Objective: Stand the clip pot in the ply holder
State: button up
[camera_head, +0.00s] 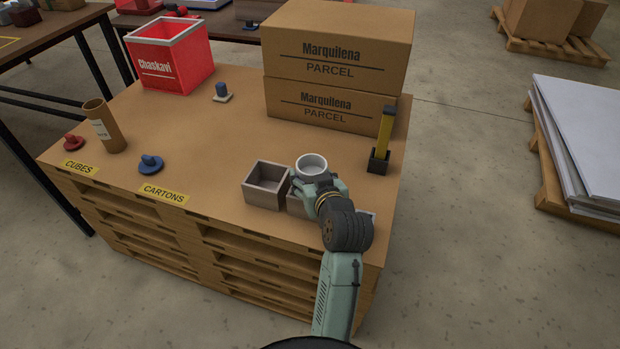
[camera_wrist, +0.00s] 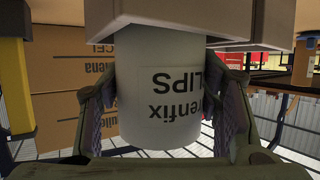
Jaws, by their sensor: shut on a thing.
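The white clip pot (camera_head: 311,166) is a round cup, upright with its open mouth up. My gripper (camera_head: 318,187) is shut on it, with a finger on each side. In the wrist view the pot (camera_wrist: 160,90) shows upside-down dark lettering, and its base end is hidden by a pale box-like holder (camera_wrist: 265,22). A square, empty, wood-walled holder (camera_head: 258,193) stands just left of the gripper. More holder parts show under and right of the gripper, mostly covered. I cannot tell which is ply, or whether the pot's base is inside one.
Two stacked Marquilena parcels (camera_head: 330,60) stand behind. A yellow-and-black upright piece in a dark base (camera_head: 379,160) is close on the right. A red Chaskavi box (camera_head: 172,70), a brown tube (camera_head: 104,128) and small knobbed pieces (camera_head: 150,163) are left. The pallet-top middle is clear.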

jog(key=shift+r, duration=0.25)
jog(key=shift+f, duration=0.45)
jog(key=shift+f, duration=0.2)
jog(key=o, duration=1.6)
jog(key=shift+s+f, duration=0.1)
